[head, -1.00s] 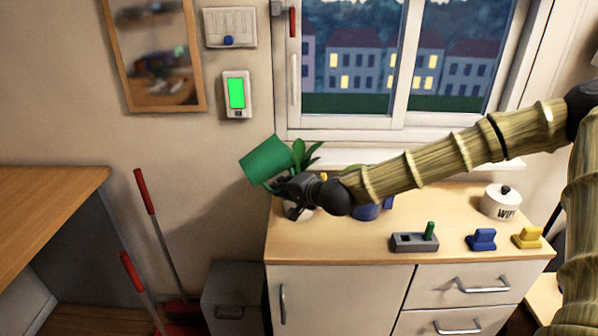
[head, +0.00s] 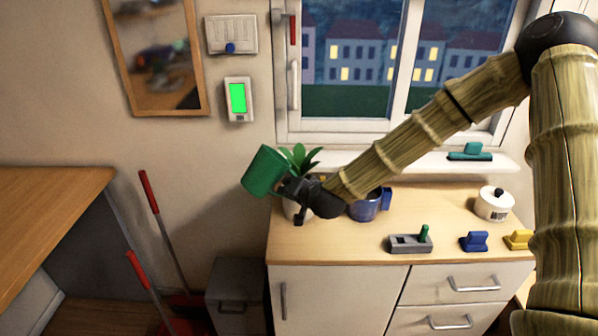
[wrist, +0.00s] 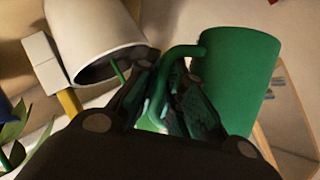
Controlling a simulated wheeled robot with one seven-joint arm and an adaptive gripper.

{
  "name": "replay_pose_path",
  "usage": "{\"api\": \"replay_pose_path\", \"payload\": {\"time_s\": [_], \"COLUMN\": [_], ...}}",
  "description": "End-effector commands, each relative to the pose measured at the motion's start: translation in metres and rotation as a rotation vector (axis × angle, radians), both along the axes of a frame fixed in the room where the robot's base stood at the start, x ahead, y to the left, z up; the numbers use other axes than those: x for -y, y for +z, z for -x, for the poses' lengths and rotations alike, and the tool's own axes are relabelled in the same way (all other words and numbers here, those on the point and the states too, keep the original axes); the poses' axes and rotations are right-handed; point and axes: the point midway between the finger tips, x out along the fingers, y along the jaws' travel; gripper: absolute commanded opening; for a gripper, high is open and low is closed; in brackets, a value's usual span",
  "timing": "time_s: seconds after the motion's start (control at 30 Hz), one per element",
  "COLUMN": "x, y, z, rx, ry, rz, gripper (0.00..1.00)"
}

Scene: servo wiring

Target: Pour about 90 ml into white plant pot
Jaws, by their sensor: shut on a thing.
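The green mug (head: 264,170) is off the cabinet top, tilted, at the cabinet's back left. My gripper (head: 292,187) is shut on the mug's handle, which shows in the wrist view (wrist: 183,52) beside the mug's body (wrist: 238,85). The white plant pot (head: 291,210) stands on the cabinet just below my gripper, partly hidden by it, with green leaves (head: 300,157) above. In the wrist view a white pot (wrist: 95,38) with a dark opening and a green stem is at the upper left, beside the fingers. No liquid is visible; the mug's inside is hidden.
A blue mug (head: 364,208) stands right of the pot, partly behind my arm. A grey block with a green peg (head: 410,243), blue (head: 474,241) and yellow (head: 518,239) pieces line the front. A white lidded jar (head: 493,204) is at the right. The window is behind.

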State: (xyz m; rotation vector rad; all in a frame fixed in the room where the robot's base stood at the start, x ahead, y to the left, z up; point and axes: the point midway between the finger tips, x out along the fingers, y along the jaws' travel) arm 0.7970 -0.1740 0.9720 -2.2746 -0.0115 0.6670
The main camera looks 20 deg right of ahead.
Motion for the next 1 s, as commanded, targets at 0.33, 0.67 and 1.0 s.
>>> {"api": "replay_pose_path", "payload": {"time_s": [0.33, 0.67, 1.0], "x": [0.0012, 0.0011, 0.0010], "y": [0.0049, 0.0048, 0.0053], "z": [-0.0008, -0.0008, -0.0010], "rx": [0.008, 0.008, 0.009], "ry": [-0.002, -0.002, -0.001], "rz": [0.052, 0.051, 0.052], "gripper": [0.00, 0.00, 0.00]}}
